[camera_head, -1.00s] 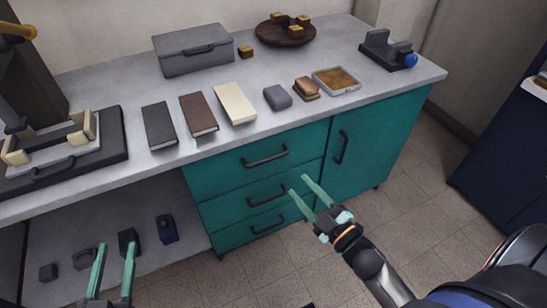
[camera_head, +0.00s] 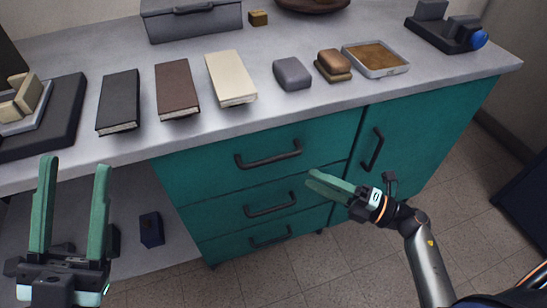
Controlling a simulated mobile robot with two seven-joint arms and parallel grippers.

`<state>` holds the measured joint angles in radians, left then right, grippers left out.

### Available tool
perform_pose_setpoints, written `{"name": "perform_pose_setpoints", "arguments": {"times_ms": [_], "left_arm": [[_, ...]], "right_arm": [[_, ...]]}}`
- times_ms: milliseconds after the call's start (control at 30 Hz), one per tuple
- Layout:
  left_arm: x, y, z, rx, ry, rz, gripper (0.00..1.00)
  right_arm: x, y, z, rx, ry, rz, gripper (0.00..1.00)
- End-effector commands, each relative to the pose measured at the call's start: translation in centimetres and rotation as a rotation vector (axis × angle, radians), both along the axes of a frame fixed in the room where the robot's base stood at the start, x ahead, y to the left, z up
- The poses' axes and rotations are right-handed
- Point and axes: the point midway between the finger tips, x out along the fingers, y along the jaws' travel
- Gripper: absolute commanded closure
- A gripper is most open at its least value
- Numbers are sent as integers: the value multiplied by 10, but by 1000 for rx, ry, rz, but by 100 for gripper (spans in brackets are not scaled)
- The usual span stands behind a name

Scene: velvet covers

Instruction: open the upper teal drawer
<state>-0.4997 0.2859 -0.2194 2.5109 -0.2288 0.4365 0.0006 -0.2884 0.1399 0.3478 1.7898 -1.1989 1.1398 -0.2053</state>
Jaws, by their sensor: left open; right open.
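The upper teal drawer (camera_head: 220,161) is flush with the cabinet front under the counter, with a dark bar handle (camera_head: 268,155). The middle drawer (camera_head: 222,217) and the lowest drawer (camera_head: 225,247) below it are also closed. My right gripper (camera_head: 314,182) is open and empty, in front of the drawers, to the right of and below the upper handle and apart from it as far as I can see. My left gripper (camera_head: 76,165) is open and empty at the lower left, fingers pointing up, well left of the drawers.
A teal cabinet door (camera_head: 420,150) with an upright handle (camera_head: 373,150) is right of the drawers. On the counter (camera_head: 300,112) are a black book (camera_head: 118,100), a brown book (camera_head: 177,88), a cream book (camera_head: 230,77), a grey block (camera_head: 292,73) and a shallow tray (camera_head: 376,68).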

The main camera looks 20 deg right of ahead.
Motion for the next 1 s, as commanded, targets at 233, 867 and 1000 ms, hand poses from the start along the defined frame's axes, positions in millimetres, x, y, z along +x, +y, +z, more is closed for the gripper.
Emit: {"name": "perform_pose_setpoints", "arguments": {"times_ms": [233, 867, 1000], "left_arm": [[1, 0, -6, -3, 6, -5, 50], [1, -1, -14, -14, 15, -15, 50], [1, -1, -14, -14, 15, -15, 50]], "right_arm": [[32, 35, 8, 7, -6, -1, 53], [78, 85, 17, 5, 0, -2, 53], [78, 85, 17, 5, 0, -2, 53]]}}
